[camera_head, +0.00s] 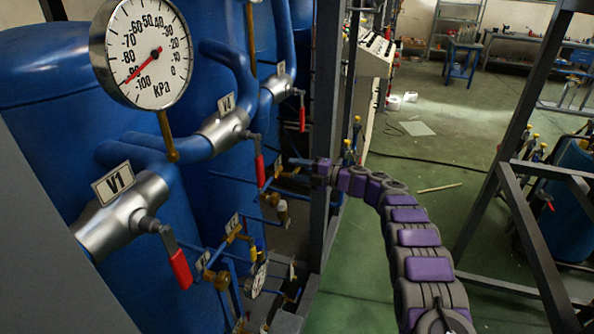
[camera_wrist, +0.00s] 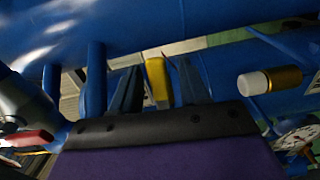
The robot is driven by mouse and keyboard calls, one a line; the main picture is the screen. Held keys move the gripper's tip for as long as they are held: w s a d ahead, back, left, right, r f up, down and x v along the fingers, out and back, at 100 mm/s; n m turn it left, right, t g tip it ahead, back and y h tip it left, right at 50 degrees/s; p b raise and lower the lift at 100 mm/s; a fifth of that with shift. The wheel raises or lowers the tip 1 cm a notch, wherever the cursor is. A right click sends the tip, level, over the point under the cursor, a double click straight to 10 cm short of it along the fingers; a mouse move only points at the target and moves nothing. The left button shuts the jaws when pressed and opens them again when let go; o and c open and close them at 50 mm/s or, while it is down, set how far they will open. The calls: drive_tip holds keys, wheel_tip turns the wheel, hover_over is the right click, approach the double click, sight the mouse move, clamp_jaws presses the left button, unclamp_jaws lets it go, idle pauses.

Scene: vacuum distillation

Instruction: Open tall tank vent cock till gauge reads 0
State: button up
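A large round kPa gauge (camera_head: 140,52) faces me at upper left in the head view; its red needle points near -90. Tall blue tanks (camera_head: 60,120) stand behind it. My gripper (camera_head: 296,162) reaches left among the thin pipes and valves. In the wrist view, its two dark fingers (camera_wrist: 158,88) are apart. A yellow handle (camera_wrist: 157,82) shows between them, with gaps on both sides; I cannot tell its depth. A yellow-handled cock (camera_head: 252,251) also shows low in the head view; I cannot tell whether it is the same one.
Red-handled valves V1 (camera_head: 178,262) and V4 (camera_head: 259,168) sit on the blue pipes. A brass fitting with white end (camera_wrist: 268,81) and a small gauge (camera_wrist: 296,137) are right of my fingers. A dark frame post (camera_head: 325,100) stands beside my arm.

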drive_tip(key=p+v, duration=0.2)
drive_tip(key=v, duration=1.5)
drive_tip(key=shift+d+p, duration=0.25)
drive_tip(key=shift+p, duration=0.15)
